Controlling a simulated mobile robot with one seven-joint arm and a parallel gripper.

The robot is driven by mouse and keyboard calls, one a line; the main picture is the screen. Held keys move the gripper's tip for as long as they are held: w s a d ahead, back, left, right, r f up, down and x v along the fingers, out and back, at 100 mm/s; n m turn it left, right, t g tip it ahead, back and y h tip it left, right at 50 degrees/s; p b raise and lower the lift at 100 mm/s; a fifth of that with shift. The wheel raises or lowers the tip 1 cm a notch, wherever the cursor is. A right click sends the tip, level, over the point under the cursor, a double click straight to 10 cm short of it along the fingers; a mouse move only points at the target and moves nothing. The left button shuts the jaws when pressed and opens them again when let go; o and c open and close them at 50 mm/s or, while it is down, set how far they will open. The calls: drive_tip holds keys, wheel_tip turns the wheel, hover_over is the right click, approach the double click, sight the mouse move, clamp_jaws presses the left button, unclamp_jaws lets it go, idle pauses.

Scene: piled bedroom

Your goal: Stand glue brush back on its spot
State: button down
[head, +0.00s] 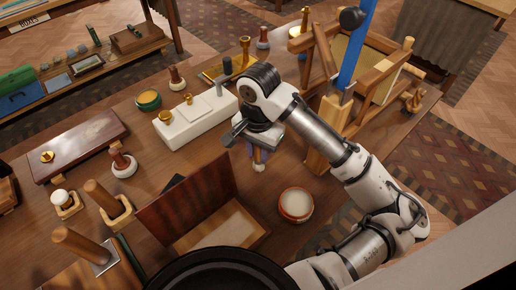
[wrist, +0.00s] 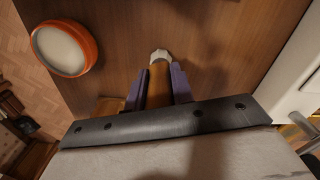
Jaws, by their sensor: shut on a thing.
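My gripper (head: 258,153) hangs over the middle of the wooden desk in the head view, pointing down. Its purple fingers also show in the wrist view (wrist: 158,86), shut on the glue brush, a tan handle (wrist: 159,75) with a pale tip (wrist: 160,56). In the head view a small part of the brush (head: 257,167) shows below the fingers; the rest is hidden by them. The pale end points down toward the desk; I cannot tell whether it touches. No marked spot for the brush can be made out.
A round orange-rimmed dish (head: 296,206) stands nearby at lower right. A white block with fittings (head: 196,122) is at left, an open wooden box (head: 190,200) at lower left, and a wooden frame (head: 322,150) close at right. Bare desk lies around the brush.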

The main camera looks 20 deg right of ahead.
drive_tip(key=shift+f, duration=0.35)
drive_tip(key=c, duration=1.1)
unclamp_jaws()
drive_tip(key=shift+r, duration=0.1)
wheel_tip(320, 180, up, 8)
drive_tip(key=p, duration=0.8)
